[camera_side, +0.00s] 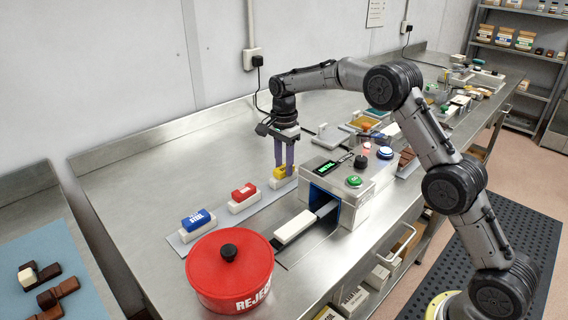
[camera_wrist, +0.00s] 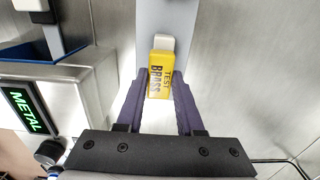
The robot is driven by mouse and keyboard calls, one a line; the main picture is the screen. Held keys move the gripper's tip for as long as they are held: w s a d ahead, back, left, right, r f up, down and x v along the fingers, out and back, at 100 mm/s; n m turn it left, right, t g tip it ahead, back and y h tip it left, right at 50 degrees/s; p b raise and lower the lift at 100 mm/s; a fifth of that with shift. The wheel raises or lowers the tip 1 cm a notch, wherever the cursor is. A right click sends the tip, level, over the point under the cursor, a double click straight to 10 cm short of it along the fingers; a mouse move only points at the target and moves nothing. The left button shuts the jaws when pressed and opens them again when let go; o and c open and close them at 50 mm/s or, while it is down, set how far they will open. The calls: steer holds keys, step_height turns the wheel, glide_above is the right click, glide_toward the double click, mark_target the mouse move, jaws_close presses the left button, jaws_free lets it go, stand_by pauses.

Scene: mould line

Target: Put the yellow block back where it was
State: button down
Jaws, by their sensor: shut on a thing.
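The yellow block (camera_side: 281,172) is at the right end of a row of blocks, directly over a white base piece (camera_side: 284,184) on a grey strip (camera_side: 222,221). In the wrist view the yellow block (camera_wrist: 160,76) reads "TEST BRASS", with a white end (camera_wrist: 164,42) showing beyond it. My gripper (camera_side: 283,167) points down from above, its two purple fingers shut on the yellow block's sides. I cannot tell whether the block's underside rests fully or hangs slightly above. A red block (camera_side: 243,191) and a blue block (camera_side: 197,217) sit on white pieces further left along the strip.
A metal detector box (camera_side: 345,190) with a lit green "METAL" display (camera_wrist: 24,108) stands right of the strip. A white bar (camera_side: 295,227) lies on the dark belt at its opening. A red lidded reject pot (camera_side: 230,275) stands in front. The steel bench behind the strip is clear.

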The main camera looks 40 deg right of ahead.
mark_target(284, 167)
steer(key=shift+f, duration=0.1)
steer(key=c, duration=0.5)
jaws_free()
steer(key=shift+c, duration=0.2)
step_height(284, 167, up, 11)
steer(key=s+a+r+n+t, duration=0.15)
steer(key=s+r+n, duration=0.25)
steer(key=s+r, duration=0.45)
steer(key=s+a+n+t, duration=0.3)
steer(key=s+n, duration=0.6)
steer(key=s, duration=1.1)
steer(key=s+f+n+t, duration=0.1)
steer(key=s+f+n, duration=0.4)
steer(key=s, duration=0.5)
step_height(284, 167, down, 2)
steer(key=shift+s+a+f, duration=0.15)
steer(key=shift+s+a, duration=0.05)
steer(key=shift+s, duration=0.15)
